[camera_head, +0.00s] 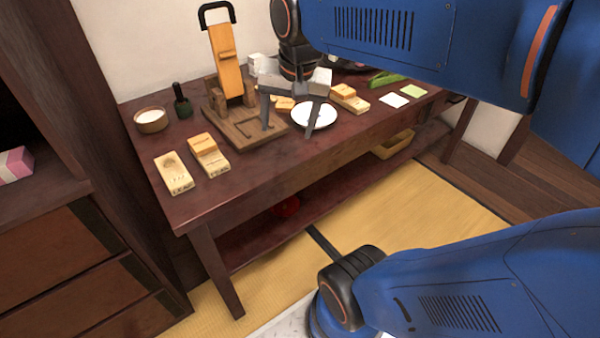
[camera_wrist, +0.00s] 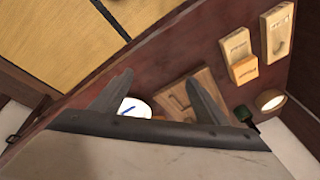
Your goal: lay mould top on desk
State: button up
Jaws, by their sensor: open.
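Several pale wooden mould pieces lie on the dark red desk (camera_head: 300,160). A flat mould piece with a carved leaf (camera_head: 173,173) lies at the front left; it also shows in the wrist view (camera_wrist: 277,30). Beside it is a mould piece with a smaller block on it (camera_head: 209,155), also in the wrist view (camera_wrist: 240,60). Another stepped mould piece (camera_head: 350,100) lies right of the plate. I cannot tell which is the mould top. My gripper (camera_head: 290,126) is open and empty, above the wooden board and white plate; its two fingers show in the wrist view (camera_wrist: 160,79).
A press with an upright wooden lever (camera_head: 227,65) stands on the wooden board (camera_head: 245,133). The white plate (camera_head: 326,116), small bowl (camera_head: 151,125) and dark green bottle (camera_head: 182,106) are nearby. Square papers (camera_head: 394,100) lie at the right. The desk's front strip is clear.

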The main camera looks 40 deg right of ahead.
jog(key=s+a+f+n+t, duration=0.1)
jog(key=s+a+f+n, duration=0.1)
jog(key=s+f+n, duration=0.5)
jog(key=shift+s+a+f+n, duration=0.2)
jog(key=shift+s+a+n, duration=0.15)
jog(key=shift+s+n, duration=0.35)
